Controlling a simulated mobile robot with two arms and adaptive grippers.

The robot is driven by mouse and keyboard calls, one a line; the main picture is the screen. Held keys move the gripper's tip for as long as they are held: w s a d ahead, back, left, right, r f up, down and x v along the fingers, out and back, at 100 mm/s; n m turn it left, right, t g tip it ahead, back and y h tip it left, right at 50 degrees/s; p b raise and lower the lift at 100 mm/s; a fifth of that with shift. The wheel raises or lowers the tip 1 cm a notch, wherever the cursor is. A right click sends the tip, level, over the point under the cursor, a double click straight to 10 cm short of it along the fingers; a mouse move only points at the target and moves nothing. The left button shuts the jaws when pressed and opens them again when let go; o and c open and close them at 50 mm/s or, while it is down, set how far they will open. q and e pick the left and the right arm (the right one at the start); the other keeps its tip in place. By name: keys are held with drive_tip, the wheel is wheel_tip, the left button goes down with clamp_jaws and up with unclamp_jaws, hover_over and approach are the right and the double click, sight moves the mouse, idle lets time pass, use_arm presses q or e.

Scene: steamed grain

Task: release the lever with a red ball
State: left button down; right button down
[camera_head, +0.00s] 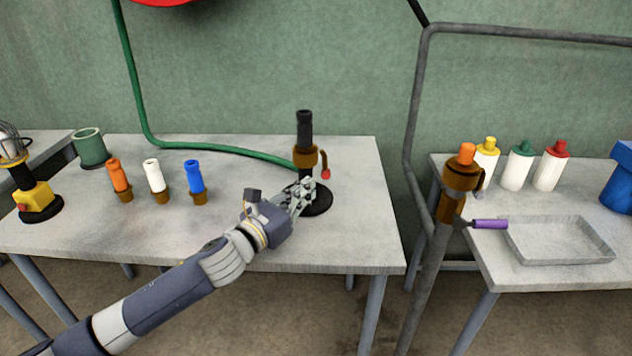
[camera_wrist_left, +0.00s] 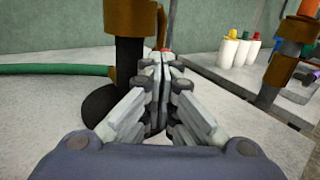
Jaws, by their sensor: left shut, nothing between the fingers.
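The lever's red ball (camera_head: 326,174) hangs at the lower end of a short brown lever (camera_head: 324,160). The lever is on the right side of the brown collar (camera_head: 305,158) of a black upright stand (camera_head: 304,130) on the table. My left gripper (camera_head: 303,192) is shut and empty, low in front of the stand, near its round base. In the left wrist view the closed fingertips (camera_wrist_left: 160,65) are just right of the black post (camera_wrist_left: 129,70). A bit of red (camera_wrist_left: 164,50) shows just beyond the tips; contact cannot be told. My right gripper is not in view.
A green hose (camera_head: 220,149) runs along the table to the stand. Orange, white and blue nozzles (camera_head: 195,176) stand to the left, with a green cup (camera_head: 91,148) behind. A grey pipe (camera_head: 409,130) and a second table with bottles and a tray (camera_head: 558,258) are right.

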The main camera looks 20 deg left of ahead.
sight(326, 165)
use_arm(q)
drive_tip(key=x, duration=0.3)
drive_tip(key=shift+w, duration=0.2)
drive_tip(key=shift+w+d, duration=0.2)
drive_tip(key=shift+w, duration=0.15)
